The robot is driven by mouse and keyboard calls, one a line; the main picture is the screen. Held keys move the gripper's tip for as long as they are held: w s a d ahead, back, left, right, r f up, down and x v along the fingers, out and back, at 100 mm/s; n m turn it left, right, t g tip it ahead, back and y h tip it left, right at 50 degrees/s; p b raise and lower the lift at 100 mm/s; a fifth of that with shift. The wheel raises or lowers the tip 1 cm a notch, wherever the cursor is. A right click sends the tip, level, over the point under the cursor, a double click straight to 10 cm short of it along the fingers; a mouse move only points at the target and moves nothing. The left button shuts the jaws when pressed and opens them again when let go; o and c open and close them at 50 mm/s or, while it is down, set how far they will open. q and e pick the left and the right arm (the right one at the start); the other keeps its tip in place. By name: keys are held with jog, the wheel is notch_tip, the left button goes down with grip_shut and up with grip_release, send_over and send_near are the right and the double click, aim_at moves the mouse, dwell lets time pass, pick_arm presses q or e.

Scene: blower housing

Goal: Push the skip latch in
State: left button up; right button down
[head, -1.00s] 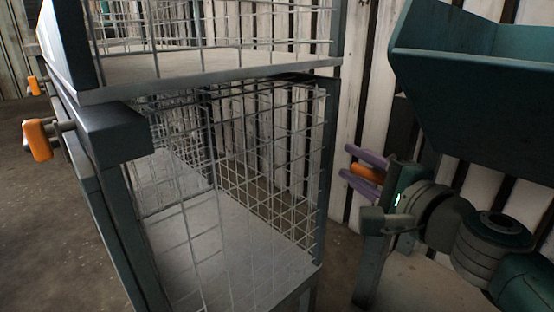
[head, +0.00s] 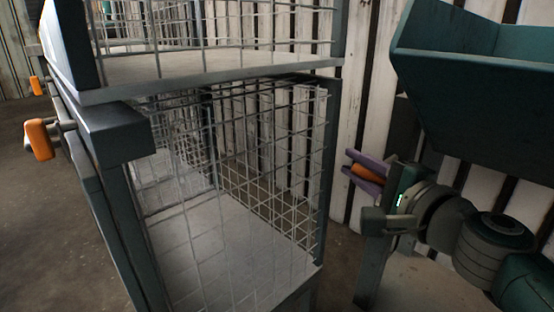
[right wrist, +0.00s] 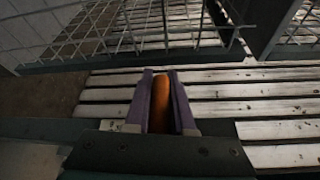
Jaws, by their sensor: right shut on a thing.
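An orange grip (head: 366,174), which I take to be the skip latch, sits between the purple fingers of my right gripper (head: 359,169) in the head view, right of the cage. In the right wrist view the orange grip (right wrist: 180,108) stands lengthwise between both fingers of that gripper (right wrist: 163,78), which is shut on it. What the grip is fixed to is hidden. The teal skip (head: 478,85) hangs at the upper right, above my right arm. My left gripper is not in view.
A wire mesh cage (head: 265,165) with a dark frame fills the middle and left. Two more orange handles stick out at its left side, a near one (head: 38,140) and a far one (head: 36,86). A striped wall (head: 352,110) stands behind. Bare floor (head: 45,220) lies at the left.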

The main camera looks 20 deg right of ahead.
dwell(0.5)
jog(key=d, duration=0.1)
jog(key=w+d+b, duration=0.1)
jog(key=d, duration=0.1)
jog(key=shift+f, duration=0.15)
jog(key=c, duration=1.2)
grip_release()
jog(key=shift+c, duration=0.2)
jog(key=o, duration=0.5)
jog(key=shift+w+d, duration=0.15)
